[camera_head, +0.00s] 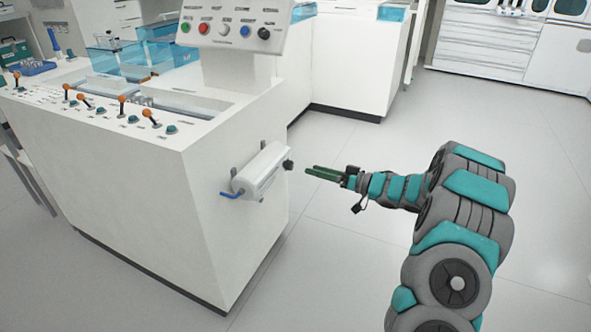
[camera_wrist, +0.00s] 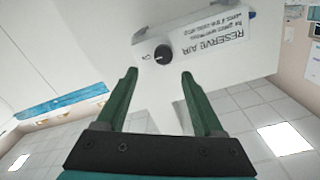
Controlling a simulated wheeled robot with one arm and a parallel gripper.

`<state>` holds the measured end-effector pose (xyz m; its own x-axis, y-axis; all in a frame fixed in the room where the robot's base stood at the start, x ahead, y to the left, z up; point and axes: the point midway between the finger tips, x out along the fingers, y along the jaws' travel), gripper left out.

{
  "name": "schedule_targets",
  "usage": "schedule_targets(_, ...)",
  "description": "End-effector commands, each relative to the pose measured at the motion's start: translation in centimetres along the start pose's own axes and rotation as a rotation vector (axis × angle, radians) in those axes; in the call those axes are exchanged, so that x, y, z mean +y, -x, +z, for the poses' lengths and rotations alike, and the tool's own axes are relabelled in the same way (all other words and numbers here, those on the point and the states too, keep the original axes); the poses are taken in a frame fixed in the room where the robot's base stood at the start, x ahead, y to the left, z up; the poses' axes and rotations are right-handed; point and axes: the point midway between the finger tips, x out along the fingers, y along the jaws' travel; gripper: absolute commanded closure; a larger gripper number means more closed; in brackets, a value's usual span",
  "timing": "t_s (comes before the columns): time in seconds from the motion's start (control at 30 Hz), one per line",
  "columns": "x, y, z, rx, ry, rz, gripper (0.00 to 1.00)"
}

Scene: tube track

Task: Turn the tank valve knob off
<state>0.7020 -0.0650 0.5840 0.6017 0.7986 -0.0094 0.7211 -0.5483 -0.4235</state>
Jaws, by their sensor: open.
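The white tank (camera_head: 262,172) is mounted on the side of the white console, with a blue hose at its lower left end. Its dark valve knob (camera_head: 288,165) is at the right end. In the wrist view the round black knob (camera_wrist: 163,53) shows a white pointer mark and "On" lettering to its left, beside a "RESERVE AIR" label (camera_wrist: 208,42). My gripper (camera_head: 309,171) is open and empty, its green fingers pointing at the knob from the right with a small gap. In the wrist view the gripper (camera_wrist: 159,75) has the knob just beyond and between its fingertips.
The white console (camera_head: 150,200) carries several orange-topped levers, and an upright panel (camera_head: 232,26) with several coloured buttons. White counters and cabinets stand at the back. The tiled floor (camera_head: 345,255) around my arm is clear.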

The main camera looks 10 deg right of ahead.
Motion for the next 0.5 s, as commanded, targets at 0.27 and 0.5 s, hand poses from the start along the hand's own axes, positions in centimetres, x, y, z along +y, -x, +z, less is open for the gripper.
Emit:
schedule_targets(0.27,-0.4,-1.6,0.5,0.000,-0.013,-0.026,0.31)
schedule_targets(0.5,-0.5,-4.9,0.4,0.001,-0.013,-0.025,0.31)
